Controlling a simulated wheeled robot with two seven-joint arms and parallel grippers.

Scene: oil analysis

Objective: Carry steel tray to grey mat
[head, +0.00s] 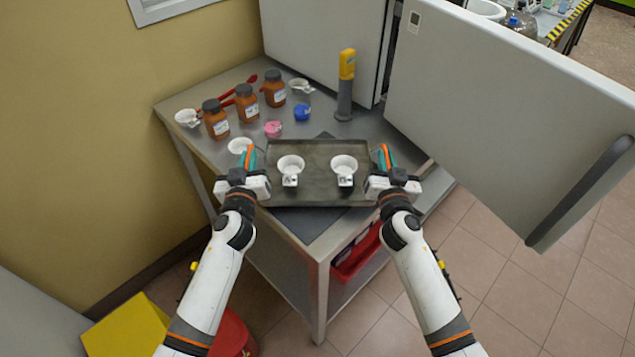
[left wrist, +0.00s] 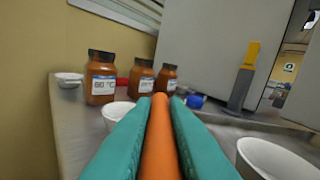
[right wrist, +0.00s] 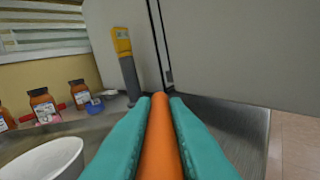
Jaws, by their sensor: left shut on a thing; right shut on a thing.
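The steel tray (head: 318,158) is a dark rectangular tray over the near part of the metal table, with two white cups, a left one (head: 290,165) and a right one (head: 344,166), standing in it. My left gripper (head: 249,157) is shut on the tray's left side. My right gripper (head: 383,156) is shut on its right side. Orange bars fill the jaws in the left wrist view (left wrist: 160,125) and the right wrist view (right wrist: 161,125). The grey mat (head: 330,222) shows partly below and behind the tray, which hides the rest. Whether the tray touches it I cannot tell.
Several brown jars (head: 246,103), white cups (head: 187,118), a pink item (head: 273,129) and a blue item (head: 302,112) stand at the table's left. A yellow-topped grey device (head: 346,85) stands behind the tray. An open cabinet door (head: 500,100) reaches in at right. A white cup (head: 240,146) is close to my left gripper.

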